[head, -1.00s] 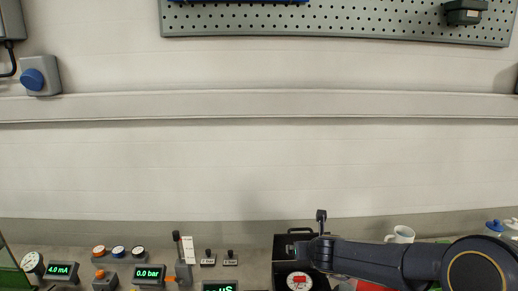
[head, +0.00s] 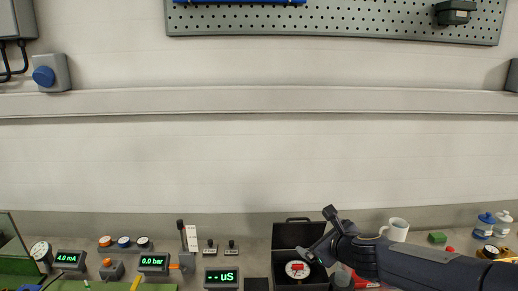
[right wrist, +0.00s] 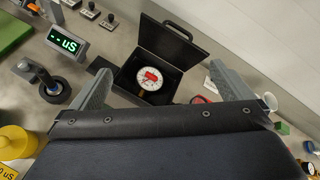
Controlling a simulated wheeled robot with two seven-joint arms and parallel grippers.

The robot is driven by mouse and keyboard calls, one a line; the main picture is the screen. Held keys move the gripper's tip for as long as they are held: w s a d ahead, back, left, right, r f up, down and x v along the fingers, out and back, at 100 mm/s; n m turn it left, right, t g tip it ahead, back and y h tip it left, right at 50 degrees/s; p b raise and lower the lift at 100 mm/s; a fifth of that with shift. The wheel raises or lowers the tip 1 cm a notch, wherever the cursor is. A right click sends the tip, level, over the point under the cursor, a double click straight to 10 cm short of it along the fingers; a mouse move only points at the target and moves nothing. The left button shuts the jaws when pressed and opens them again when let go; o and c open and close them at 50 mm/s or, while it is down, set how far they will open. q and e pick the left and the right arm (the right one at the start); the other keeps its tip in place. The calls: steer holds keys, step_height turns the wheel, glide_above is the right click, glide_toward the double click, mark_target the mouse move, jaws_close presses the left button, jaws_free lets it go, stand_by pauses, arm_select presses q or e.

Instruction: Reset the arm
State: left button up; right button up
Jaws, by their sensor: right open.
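My right arm comes in from the right in the head view, its gripper (head: 322,250) above the bench beside an open black case. In the right wrist view the two grey jaws of the right gripper (right wrist: 165,88) stand wide apart with nothing between them. The black case (right wrist: 184,49) lies beyond them with its lid up. A round white gauge with a red label (right wrist: 150,78) sits in the case; the gauge also shows in the head view (head: 297,269). My left gripper is in neither current view.
A white mug (head: 397,230) and a green block (head: 437,238) stand at the back right. A uS display (head: 221,277), a bar display (head: 153,262) and several knobs and gauges line the bench at left.

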steer(key=s+r+n+g+y+b, duration=0.1)
steer(key=s+r+n+g+y, duration=0.15)
steer(key=s+n, duration=1.15)
steer(key=s+d+f+n+g, duration=0.1)
steer(key=s+f+n, duration=0.2)
steer(key=s, duration=0.4)
steer(key=s+d+f+n+g+h+b, duration=0.1)
steer(key=s+d+f+n, duration=0.1)
steer(key=s+f+n, duration=0.2)
steer(key=s+d+f+n+g+h, duration=0.1)
steer(key=s+n, duration=0.4)
steer(key=s, duration=0.5)
step_height(320, 180, down, 3)
steer(key=shift+d+r+g+b, duration=0.2)
steer(key=shift+d+g+b, duration=0.1)
steer(key=shift+d+g, duration=0.15)
